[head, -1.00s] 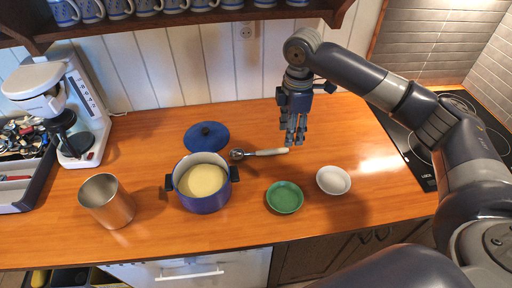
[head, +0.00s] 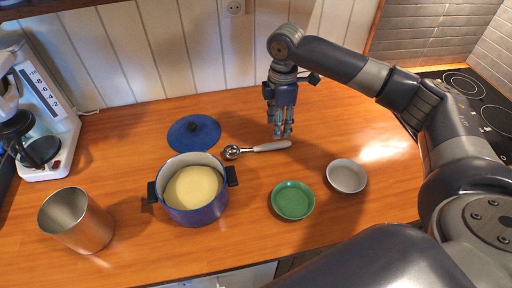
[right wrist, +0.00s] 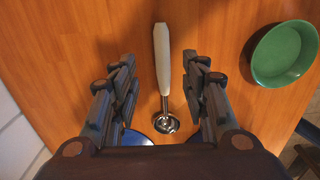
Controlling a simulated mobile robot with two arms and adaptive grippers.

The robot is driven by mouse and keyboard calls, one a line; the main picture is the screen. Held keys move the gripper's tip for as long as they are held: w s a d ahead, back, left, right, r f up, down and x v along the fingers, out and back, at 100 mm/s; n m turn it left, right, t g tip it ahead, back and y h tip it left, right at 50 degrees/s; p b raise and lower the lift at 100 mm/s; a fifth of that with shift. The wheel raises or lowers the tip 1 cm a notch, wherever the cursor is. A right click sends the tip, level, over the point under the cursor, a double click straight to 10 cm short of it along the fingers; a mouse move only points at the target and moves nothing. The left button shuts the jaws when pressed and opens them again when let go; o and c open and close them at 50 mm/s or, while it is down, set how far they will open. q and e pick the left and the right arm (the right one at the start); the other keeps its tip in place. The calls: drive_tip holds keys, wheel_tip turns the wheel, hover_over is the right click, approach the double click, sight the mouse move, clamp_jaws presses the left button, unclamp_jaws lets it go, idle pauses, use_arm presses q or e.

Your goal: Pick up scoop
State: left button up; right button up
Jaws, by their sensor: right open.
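The scoop lies on the wooden counter, with its pale handle (head: 272,146) pointing right and its metal bowl (head: 232,152) at the left, near the pot. My right gripper (head: 283,134) is above the handle, pointing down. In the right wrist view the scoop (right wrist: 162,75) lies between the two spread fingers of my right gripper (right wrist: 160,85), with its handle away from the palm and its bowl near the palm. The fingers are open and hold nothing. My left gripper is in neither view.
A blue pot (head: 196,212) with yellow contents stands left of the scoop, with its blue lid (head: 193,134) behind it. A green bowl (head: 293,200) and a white bowl (head: 346,176) sit in front and to the right. A metal cup (head: 78,222) stands at left. The hob (head: 478,100) is far right.

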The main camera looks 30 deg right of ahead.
sight(278, 143)
drive_tip(key=shift+s+f, duration=0.25)
drive_tip(key=shift+f, duration=0.65)
wheel_tip(278, 143, down, 5)
drive_tip(key=shift+p, duration=1.05)
drive_tip(key=shift+f, duration=0.4)
drive_tip(key=shift+c, duration=0.6)
clamp_jaws()
